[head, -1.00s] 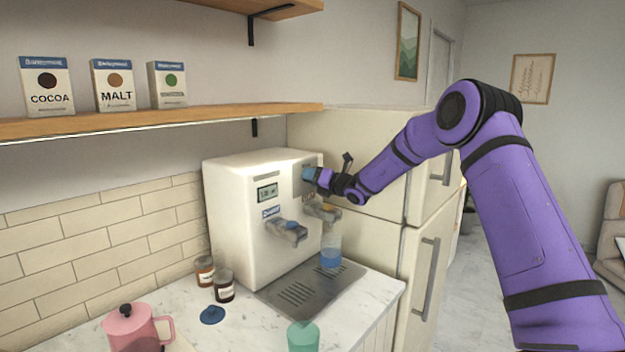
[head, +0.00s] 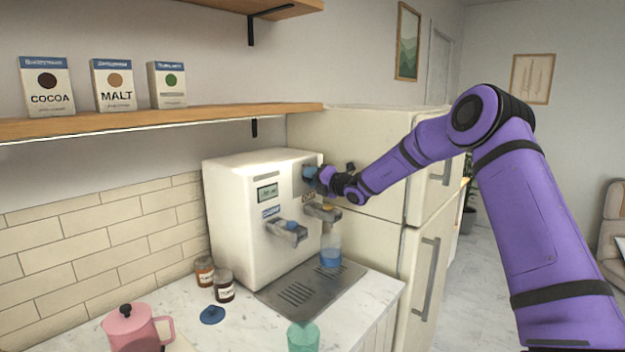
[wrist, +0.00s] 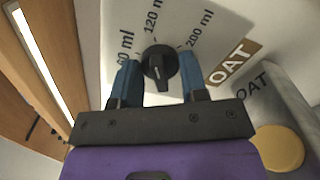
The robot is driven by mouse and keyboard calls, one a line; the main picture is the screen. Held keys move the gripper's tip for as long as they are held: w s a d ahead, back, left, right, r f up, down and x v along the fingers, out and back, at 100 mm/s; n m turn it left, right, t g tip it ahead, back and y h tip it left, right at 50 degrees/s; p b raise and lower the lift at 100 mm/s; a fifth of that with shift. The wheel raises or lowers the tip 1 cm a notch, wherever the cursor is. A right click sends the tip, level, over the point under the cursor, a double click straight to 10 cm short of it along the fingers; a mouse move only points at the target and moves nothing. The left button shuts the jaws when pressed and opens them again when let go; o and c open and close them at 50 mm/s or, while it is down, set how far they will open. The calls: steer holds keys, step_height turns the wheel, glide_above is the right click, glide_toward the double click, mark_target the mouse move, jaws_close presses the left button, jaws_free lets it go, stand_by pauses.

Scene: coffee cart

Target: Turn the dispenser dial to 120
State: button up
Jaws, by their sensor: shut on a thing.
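The white dispenser (head: 235,215) stands on the counter with a small display (head: 267,193) on its front. In the wrist view the black dial (wrist: 160,66) sits on a white panel, with printed marks ending in "0 ml" at left, "120 m…" at top and "200 ml" at right. My gripper (wrist: 158,78) has its blue fingers on both sides of the dial and is shut on it. The dial's grip bar stands close to upright, leaning slightly; which mark it points at is not clear. In the head view my gripper (head: 311,175) hides the dial.
An OAT label (wrist: 230,62) and a yellow button (wrist: 280,147) lie beside the dial. A clear cup with blue at its base (head: 331,255) stands under the right spout on the drip tray (head: 290,295). Jars (head: 224,287), a pink pot (head: 132,328) and a teal cup (head: 303,337) stand on the counter.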

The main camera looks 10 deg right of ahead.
steer(key=o, duration=0.9)
steer(key=v, duration=1.1)
steer(key=shift+w, duration=0.1)
